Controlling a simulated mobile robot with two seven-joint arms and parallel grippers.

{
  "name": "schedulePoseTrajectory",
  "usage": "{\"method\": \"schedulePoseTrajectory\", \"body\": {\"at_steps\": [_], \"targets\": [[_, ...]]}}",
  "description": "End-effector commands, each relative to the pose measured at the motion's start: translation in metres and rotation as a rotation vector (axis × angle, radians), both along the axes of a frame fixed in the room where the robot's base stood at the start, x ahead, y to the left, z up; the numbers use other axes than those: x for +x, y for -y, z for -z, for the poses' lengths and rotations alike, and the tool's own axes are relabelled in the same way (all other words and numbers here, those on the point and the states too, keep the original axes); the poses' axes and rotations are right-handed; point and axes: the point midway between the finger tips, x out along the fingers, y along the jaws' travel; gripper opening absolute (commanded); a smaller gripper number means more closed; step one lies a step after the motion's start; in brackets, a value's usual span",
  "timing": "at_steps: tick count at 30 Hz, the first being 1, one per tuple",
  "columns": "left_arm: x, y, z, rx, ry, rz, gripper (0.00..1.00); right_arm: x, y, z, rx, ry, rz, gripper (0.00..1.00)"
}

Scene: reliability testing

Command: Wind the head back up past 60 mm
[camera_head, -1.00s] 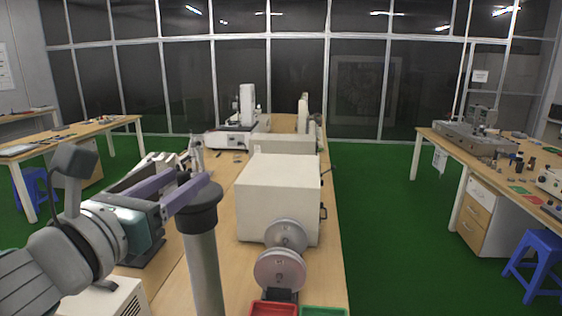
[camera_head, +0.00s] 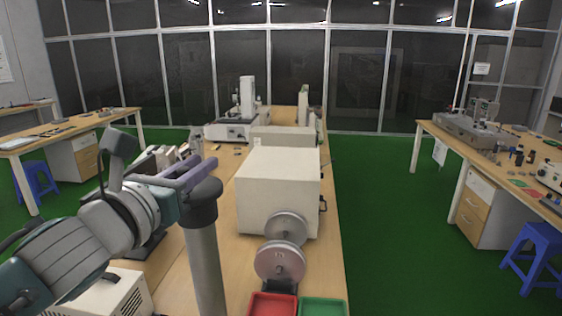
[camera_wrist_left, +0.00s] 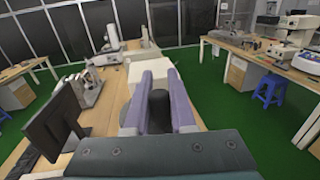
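A grey upright column (camera_head: 207,265) with a dark round cap (camera_head: 203,203) stands in the foreground. My left gripper (camera_head: 214,162) has two purple fingers, which reach over near this cap. In the left wrist view the fingers (camera_wrist_left: 159,72) are apart, with a dark rounded shape (camera_wrist_left: 158,108) showing between them. I cannot tell whether they touch it. Two metal discs like handwheels (camera_head: 280,262) stand in front of a cream box (camera_head: 275,195). No millimetre scale or reading is legible, and I cannot tell which part is the head. My right gripper is out of view.
A red tray (camera_head: 272,306) and a green tray (camera_head: 323,308) sit at the bench's near end. A white instrument (camera_head: 232,129) stands farther back. Side benches stand left and right; the green floor (camera_head: 375,230) between benches is clear.

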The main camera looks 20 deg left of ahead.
Motion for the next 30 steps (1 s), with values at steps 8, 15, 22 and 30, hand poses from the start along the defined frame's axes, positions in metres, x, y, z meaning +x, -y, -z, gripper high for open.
{"method": "schedulePoseTrajectory", "body": {"at_steps": [8,15,22,30], "targets": [[0.0,0.0,0.0,0.0,0.0,0.0,0.0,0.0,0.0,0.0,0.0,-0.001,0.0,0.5],[0.0,0.0,0.0,0.001,0.0,0.0,0.0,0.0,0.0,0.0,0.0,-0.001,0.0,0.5],[0.0,0.001,0.001,-0.002,0.002,-0.035,0.0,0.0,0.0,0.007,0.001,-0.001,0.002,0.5],[0.002,0.001,0.004,-0.006,0.005,-0.192,0.0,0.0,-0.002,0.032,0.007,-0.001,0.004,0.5]]}}
